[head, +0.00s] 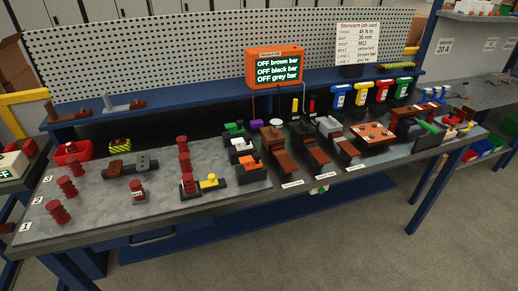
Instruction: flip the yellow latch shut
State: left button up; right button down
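A yellow piece with a small raised knob (209,181) sits on a dark base at the front middle of the bench, beside a dark red ribbed post (188,184). It is the yellow part that most looks like the latch, but it is too small to tell whether it is open or shut. A thin upright yellow piece (295,105) stands farther back, near the dark bars. Neither of my grippers shows in the head view.
Grey bench (110,205) carries several red ribbed posts (67,186). Green, white and orange blocks (248,163) stand right of the yellow piece, then brown and black bars (285,162). An orange display (274,68) stands behind.

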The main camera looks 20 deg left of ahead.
aim_at(213, 181)
jog(key=u, duration=0.05)
jog(key=k, duration=0.5)
jog(key=z, duration=0.8)
jog(key=i, duration=0.8)
jog(key=u, duration=0.75)
